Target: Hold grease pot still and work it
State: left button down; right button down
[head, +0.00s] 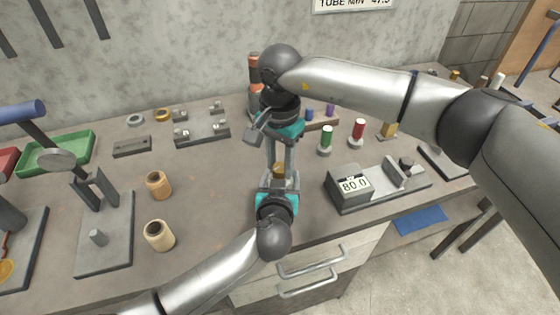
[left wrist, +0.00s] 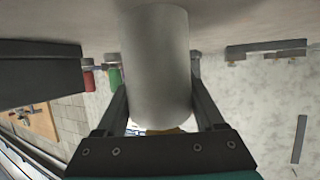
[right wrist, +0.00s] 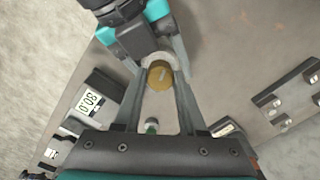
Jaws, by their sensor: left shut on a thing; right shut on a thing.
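The grease pot shows as a pale grey cylinder (left wrist: 157,60) in the left wrist view and has a brass-yellow cap (right wrist: 160,76) in the right wrist view. In the head view only a bit of the yellow cap (head: 279,169) shows between my grippers. My left gripper (head: 279,180) comes in low from the front and is shut on the pot's body, one finger on each side. My right gripper (head: 280,163) points down from above and is shut on the cap. The grippers hide most of the pot in the head view.
A green tray (head: 57,153) lies far left.

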jog(key=m, duration=1.3)
jog(key=shift+m, duration=0.3)
jog(key=m, duration=0.7)
jog(key=shift+r, duration=0.1)
jog(key=m, duration=0.7)
jog(key=shift+m, duration=0.3)
jog(key=m, duration=0.3)
jog(key=shift+m, duration=0.3)
jog(key=m, duration=0.3)
jog(key=shift+m, duration=0.3)
jog(key=m, duration=1.5)
jog(key=shift+a+r+m, duration=0.1)
jog(key=shift+a+m, duration=0.45)
jog(key=shift+m, duration=0.25)
jog(key=shift+w+d+m, duration=0.1)
jog(key=shift+d+m, duration=0.2)
jog(key=shift+m, duration=0.6)
